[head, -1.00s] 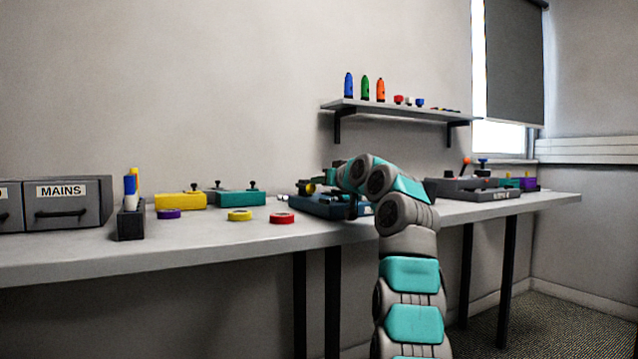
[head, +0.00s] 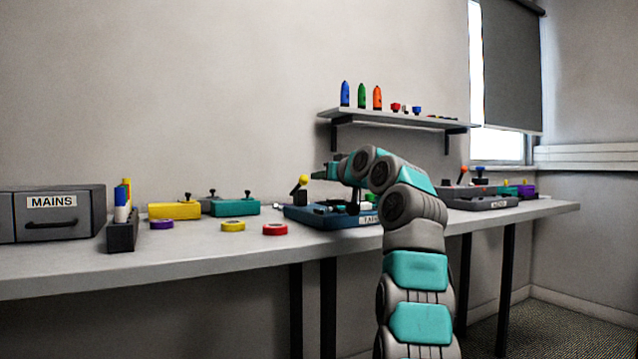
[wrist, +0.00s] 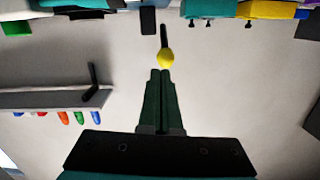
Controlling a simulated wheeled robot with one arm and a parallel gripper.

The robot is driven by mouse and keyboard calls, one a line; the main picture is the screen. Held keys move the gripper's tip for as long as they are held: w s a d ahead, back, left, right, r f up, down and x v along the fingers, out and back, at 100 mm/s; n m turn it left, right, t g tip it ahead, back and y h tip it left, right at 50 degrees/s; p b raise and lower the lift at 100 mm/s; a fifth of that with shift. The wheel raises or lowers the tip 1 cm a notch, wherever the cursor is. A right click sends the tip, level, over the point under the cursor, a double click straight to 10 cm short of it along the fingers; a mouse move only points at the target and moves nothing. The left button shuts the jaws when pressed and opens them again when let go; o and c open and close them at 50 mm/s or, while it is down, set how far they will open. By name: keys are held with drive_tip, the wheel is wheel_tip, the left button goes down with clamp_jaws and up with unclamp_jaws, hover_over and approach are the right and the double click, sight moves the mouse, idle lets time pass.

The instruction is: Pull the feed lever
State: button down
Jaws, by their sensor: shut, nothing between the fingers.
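A lever with a yellow knob (head: 303,180) on a dark stem stands, slightly tilted, on a blue box (head: 298,215) on the bench. The box's front label is partly hidden by my arm. My gripper (head: 316,174) is shut and empty, just right of the knob in the head view and a little above it. In the wrist view the yellow knob (wrist: 166,58) shows just beyond the closed green fingertips (wrist: 160,72). I cannot tell whether they touch it.
A grey box (head: 480,197) with an orange-knobbed lever (head: 462,172) stands to the right. A wall shelf (head: 390,117) hangs above my gripper.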

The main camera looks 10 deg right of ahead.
drive_tip(key=shift+s+d+f+b, duration=0.2)
drive_tip(key=shift+s+f+b, duration=0.1)
drive_tip(key=shift+s, duration=0.25)
drive_tip(key=shift+s+d+f+b, duration=0.15)
drive_tip(key=shift+s+b, duration=0.1)
drive_tip(key=shift+s, duration=0.3)
drive_tip(key=s+d+f+b, duration=0.1)
drive_tip(key=s+d, duration=0.1)
drive_tip(key=s, duration=0.4)
drive_tip(key=shift+s, duration=0.25)
drive_tip(key=shift+d, duration=0.15)
